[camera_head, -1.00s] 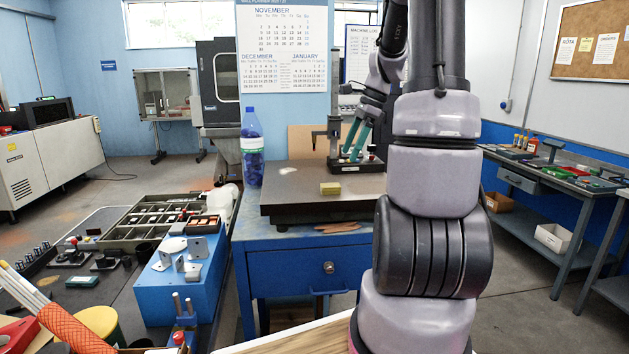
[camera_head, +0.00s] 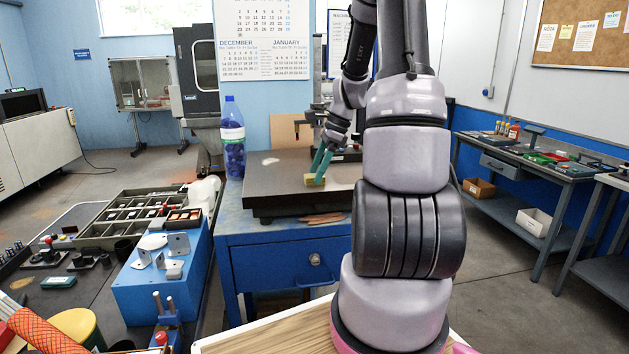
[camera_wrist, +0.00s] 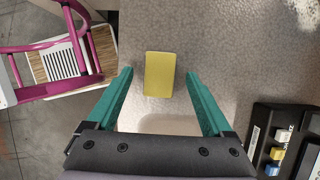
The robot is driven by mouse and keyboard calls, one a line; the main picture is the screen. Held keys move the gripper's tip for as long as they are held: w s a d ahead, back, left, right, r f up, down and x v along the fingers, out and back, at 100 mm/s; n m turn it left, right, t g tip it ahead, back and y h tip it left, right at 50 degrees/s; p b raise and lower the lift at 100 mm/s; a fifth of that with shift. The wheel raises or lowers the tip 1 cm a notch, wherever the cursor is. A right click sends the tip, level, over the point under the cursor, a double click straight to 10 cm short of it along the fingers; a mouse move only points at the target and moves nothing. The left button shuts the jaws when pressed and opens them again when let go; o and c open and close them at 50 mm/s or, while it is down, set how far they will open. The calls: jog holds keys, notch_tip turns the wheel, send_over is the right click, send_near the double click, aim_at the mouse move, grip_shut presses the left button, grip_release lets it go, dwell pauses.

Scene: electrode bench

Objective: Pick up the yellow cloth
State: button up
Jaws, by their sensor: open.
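The yellow cloth (camera_wrist: 160,74) is a small flat-sided yellow block shape lying on the dark granite plate. In the wrist view it lies just ahead of my gripper (camera_wrist: 158,90), centred between the two teal fingers, with bare room on both sides. My gripper is open and empty. In the head view my gripper (camera_head: 319,166) hangs low over the plate, its teal fingers down at the yellow cloth (camera_head: 311,180) and partly covering it. Contact between fingers and cloth cannot be made out.
The granite plate (camera_head: 262,188) rests on a blue bench (camera_head: 270,265). A dark stand (camera_wrist: 283,140) is at the plate's right in the wrist view. A blue bottle (camera_head: 233,138) stands at the left. The plate around the cloth is mostly clear.

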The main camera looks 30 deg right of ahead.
jog(key=shift+a+f, duration=0.15)
jog(key=shift+f, duration=0.25)
grip_shut()
notch_tip(320, 180, up, 10)
dwell(0.4)
